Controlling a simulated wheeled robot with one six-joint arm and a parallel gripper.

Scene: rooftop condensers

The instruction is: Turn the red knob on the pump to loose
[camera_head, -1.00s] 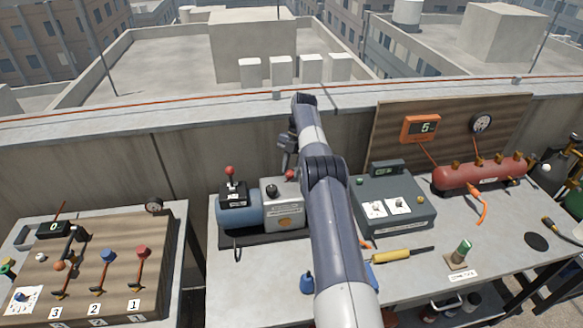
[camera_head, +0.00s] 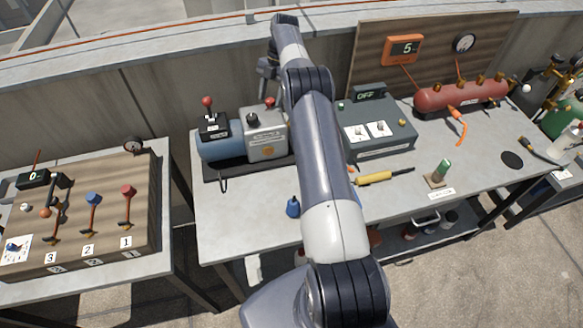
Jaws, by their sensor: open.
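The pump (camera_head: 221,145), a blue cylinder joined to a grey box (camera_head: 266,145), sits on a dark base at the left of the main table. A red knob (camera_head: 270,102) shows at the grey box's back right corner, close to my arm. A second red ball (camera_head: 207,101) tops a lever on the black box over the cylinder. I cannot tell which one is the task's knob. My gripper (camera_head: 267,69) hangs above and behind the grey box, apart from it. It is open and empty, small in view and partly hidden by my arm.
A dark teal box with an OFF display (camera_head: 369,93) stands right of my arm. A red tank (camera_head: 461,96) is further right. A yellow-handled tool (camera_head: 374,178) and blue bottle (camera_head: 293,207) lie nearer. A wooden valve board (camera_head: 140,205) fills the left table. A concrete wall stands behind.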

